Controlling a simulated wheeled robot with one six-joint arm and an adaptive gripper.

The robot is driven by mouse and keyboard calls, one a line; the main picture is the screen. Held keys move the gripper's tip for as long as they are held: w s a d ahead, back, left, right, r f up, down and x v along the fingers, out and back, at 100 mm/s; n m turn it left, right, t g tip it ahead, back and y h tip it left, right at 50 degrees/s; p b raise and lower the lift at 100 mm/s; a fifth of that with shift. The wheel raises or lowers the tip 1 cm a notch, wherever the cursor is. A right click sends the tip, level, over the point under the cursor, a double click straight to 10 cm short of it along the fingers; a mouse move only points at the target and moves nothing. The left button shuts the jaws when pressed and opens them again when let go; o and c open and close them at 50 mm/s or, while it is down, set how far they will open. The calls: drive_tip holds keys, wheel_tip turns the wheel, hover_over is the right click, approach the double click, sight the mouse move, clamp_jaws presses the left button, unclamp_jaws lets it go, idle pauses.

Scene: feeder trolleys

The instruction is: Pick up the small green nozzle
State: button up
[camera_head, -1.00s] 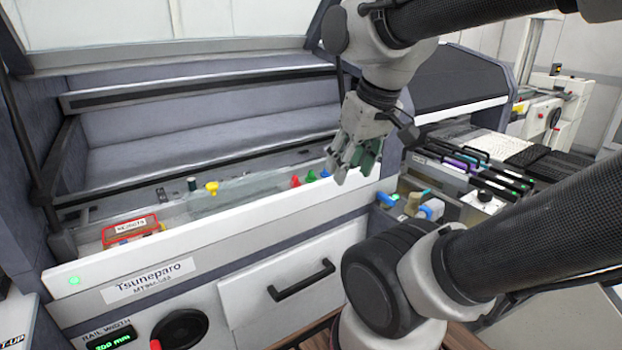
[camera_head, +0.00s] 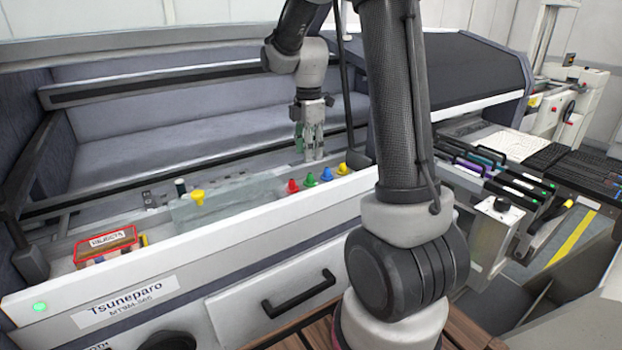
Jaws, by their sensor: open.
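The small green nozzle (camera_head: 310,179) stands in a row along the front ledge of the machine, between a red nozzle (camera_head: 293,185) on its left and a blue nozzle (camera_head: 326,174) on its right. A yellow nozzle (camera_head: 342,169) stands at the right end of the row. My gripper (camera_head: 309,157) points down just above and behind the row, near the green nozzle. Its fingers look apart with nothing between them. It is not clear whether the fingertips touch anything.
A larger yellow piece (camera_head: 197,198) stands on a clear plate (camera_head: 230,203). A dark green-capped piece (camera_head: 181,187) stands behind it. A red-rimmed labelled box (camera_head: 105,245) sits at the left. The white front wall (camera_head: 200,258) borders the bay. A rail (camera_head: 200,80) crosses behind.

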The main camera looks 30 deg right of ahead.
sight(310, 174)
drive_tip(key=shift+f+n, duration=0.1)
drive_tip(key=shift+n, duration=0.8)
drive_tip(key=shift+s+f, duration=0.1)
drive_tip(key=shift+f, duration=0.2)
wheel_tip(310, 174, down, 7)
drive_tip(key=shift+s+f, duration=0.1)
drive_tip(key=shift+s, duration=0.05)
clamp_jaws()
